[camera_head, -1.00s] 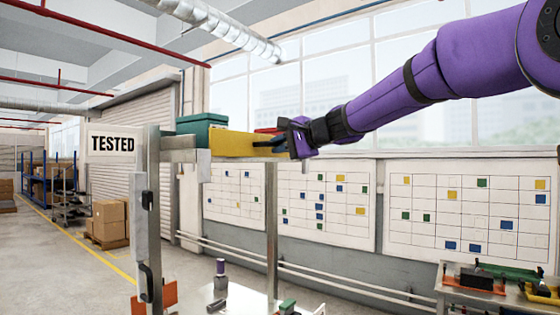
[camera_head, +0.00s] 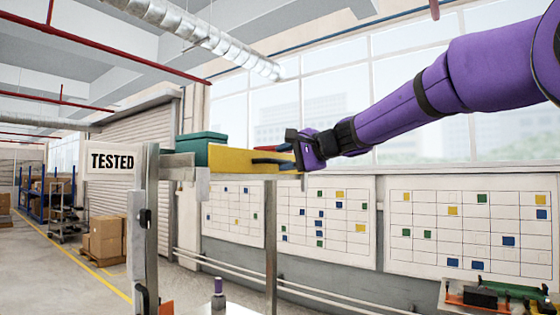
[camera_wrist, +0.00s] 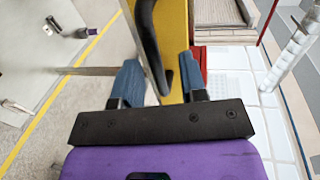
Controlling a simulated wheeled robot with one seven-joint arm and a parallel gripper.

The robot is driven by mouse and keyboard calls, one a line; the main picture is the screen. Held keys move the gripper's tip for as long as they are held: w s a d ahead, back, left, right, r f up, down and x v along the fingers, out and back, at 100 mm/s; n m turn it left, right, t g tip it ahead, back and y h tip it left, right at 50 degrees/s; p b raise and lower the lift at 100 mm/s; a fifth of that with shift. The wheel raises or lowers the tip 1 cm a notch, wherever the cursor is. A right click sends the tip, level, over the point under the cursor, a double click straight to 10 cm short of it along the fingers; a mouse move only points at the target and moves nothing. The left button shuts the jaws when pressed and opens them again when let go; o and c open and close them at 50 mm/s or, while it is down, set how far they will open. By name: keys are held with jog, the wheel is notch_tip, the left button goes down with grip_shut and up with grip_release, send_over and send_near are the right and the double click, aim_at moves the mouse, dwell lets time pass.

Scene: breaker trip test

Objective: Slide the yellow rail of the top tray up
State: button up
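The yellow tray (camera_head: 242,161) is on top of the metal stand, in the middle of the head view. It also fills the top middle of the wrist view (camera_wrist: 174,22). A black curved handle (camera_wrist: 152,52) runs along it there. I cannot tell which part is the rail. My gripper (camera_head: 272,154) is at the tray's right end. In the wrist view my gripper (camera_wrist: 165,83) has its two blue-grey fingers apart, one on each side of the handle's end and the yellow surface. I cannot tell whether they touch.
A teal box (camera_head: 202,146) sits behind the yellow tray's left end. The stand's grey post (camera_head: 151,225) and the TESTED sign (camera_head: 112,162) are at left. Something red (camera_wrist: 199,58) lies close beside the right finger. A low bench with trays (camera_head: 495,297) is at lower right.

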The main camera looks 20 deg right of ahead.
jog(key=v, duration=0.8)
jog(key=shift+s+d, duration=0.2)
jog(key=shift+s, duration=0.05)
dwell(0.5)
jog(key=s+f+n+g+h, duration=0.7)
jog(key=s+f+n+h, duration=0.2)
jog(key=s+f, duration=1.9)
jog(key=shift+s+d+n, duration=0.35)
jog(key=shift+d+n, duration=0.1)
jog(key=shift+n, duration=0.45)
